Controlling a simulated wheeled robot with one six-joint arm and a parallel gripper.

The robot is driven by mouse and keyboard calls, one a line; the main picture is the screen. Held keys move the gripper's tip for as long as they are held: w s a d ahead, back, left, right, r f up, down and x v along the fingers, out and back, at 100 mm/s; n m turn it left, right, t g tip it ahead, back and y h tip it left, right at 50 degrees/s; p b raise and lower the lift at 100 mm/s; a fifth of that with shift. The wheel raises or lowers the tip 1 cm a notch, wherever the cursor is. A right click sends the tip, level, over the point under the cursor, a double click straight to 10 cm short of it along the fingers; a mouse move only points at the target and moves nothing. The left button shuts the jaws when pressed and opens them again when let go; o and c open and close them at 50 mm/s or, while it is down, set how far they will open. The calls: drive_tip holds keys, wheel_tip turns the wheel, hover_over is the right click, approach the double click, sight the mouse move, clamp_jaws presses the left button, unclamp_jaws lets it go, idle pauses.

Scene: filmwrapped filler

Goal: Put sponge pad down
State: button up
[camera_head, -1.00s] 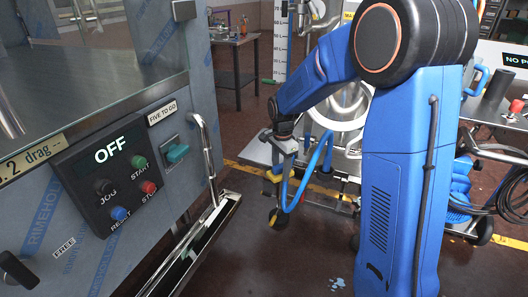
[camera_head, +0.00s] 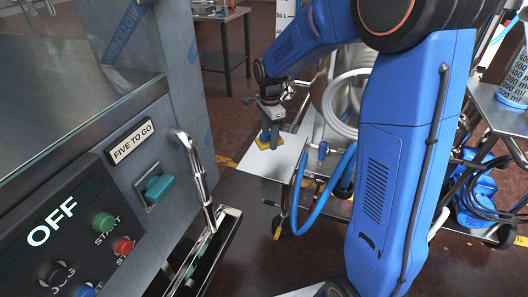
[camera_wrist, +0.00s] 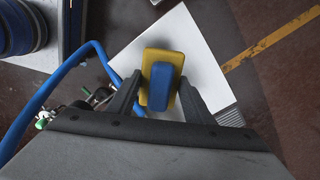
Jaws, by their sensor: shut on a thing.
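The sponge pad (camera_wrist: 161,64) is a yellow block with a blue raised part on top. In the wrist view it sits between the two fingers of my gripper (camera_wrist: 158,92), which is shut on it. In the head view the sponge pad (camera_head: 268,140) shows yellow under my gripper (camera_head: 270,128), over a white flat surface (camera_head: 262,164) near the picture's middle. I cannot tell whether the pad touches that surface. The same white surface (camera_wrist: 202,58) lies under the pad in the wrist view.
A blue hose (camera_head: 325,205) loops beside the white surface, next to a metal cart frame. A machine with a control panel (camera_head: 70,235) and a metal rail (camera_head: 195,180) stands at the left. Dark floor with a yellow line (camera_wrist: 270,45) lies beyond the white surface.

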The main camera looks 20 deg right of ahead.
sight(269, 163)
drive_tip(key=shift+w+f, duration=0.25)
drive_tip(key=shift+f, duration=0.05)
wheel_tip(269, 163, down, 9)
drive_tip(key=shift+f, duration=0.2)
drive_tip(key=shift+s+f, duration=0.1)
drive_tip(key=shift+f, duration=0.35)
